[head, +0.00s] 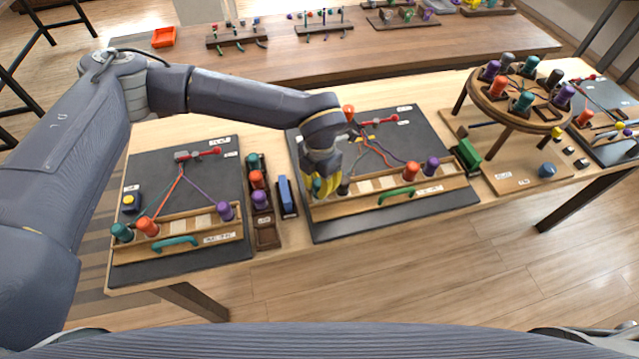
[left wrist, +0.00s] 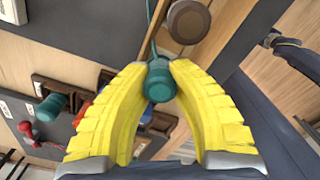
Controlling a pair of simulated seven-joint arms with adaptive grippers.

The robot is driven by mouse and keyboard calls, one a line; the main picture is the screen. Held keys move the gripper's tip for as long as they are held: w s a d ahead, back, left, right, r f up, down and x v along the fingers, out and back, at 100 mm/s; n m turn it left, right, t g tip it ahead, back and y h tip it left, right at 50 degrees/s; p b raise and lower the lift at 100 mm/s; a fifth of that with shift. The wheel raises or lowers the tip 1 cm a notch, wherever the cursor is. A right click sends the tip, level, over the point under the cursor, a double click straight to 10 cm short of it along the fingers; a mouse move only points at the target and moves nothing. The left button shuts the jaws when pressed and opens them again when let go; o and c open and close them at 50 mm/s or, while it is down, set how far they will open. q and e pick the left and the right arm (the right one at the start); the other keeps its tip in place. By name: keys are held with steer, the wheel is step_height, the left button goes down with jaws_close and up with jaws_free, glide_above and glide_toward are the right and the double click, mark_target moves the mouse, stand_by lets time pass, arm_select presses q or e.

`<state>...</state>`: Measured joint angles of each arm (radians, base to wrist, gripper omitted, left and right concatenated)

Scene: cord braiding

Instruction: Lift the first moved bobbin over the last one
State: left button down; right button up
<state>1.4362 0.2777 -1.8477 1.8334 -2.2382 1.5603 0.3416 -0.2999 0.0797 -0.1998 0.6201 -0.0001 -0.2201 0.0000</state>
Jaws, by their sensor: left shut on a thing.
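The middle braiding board (head: 440,191) carries a wooden bobbin rack (head: 372,201) with a green handle. An orange bobbin (head: 411,170) and a purple bobbin (head: 431,163) stand at the rack's right part. A dark grey-brown bobbin (head: 343,188) stands to their left, and it also shows in the left wrist view (left wrist: 188,21). My left gripper (head: 319,187), with yellow fingers, is at the rack's left end, shut on a teal bobbin (left wrist: 159,84). A teal cord runs up from that bobbin in the wrist view. My right gripper is not in view.
A second board (head: 181,245) with its own rack and bobbins lies at left. Between the boards are a bobbin holder (head: 265,234) and a blue block (head: 287,196). A round braiding stand (head: 519,109) rises at right. A long table with samples is behind.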

arm_select(q)
steer(key=shift+f, duration=0.6)
stand_by(0.3)
steer(key=c, duration=1.2)
jaws_free()
steer(key=shift+r, duration=0.1)
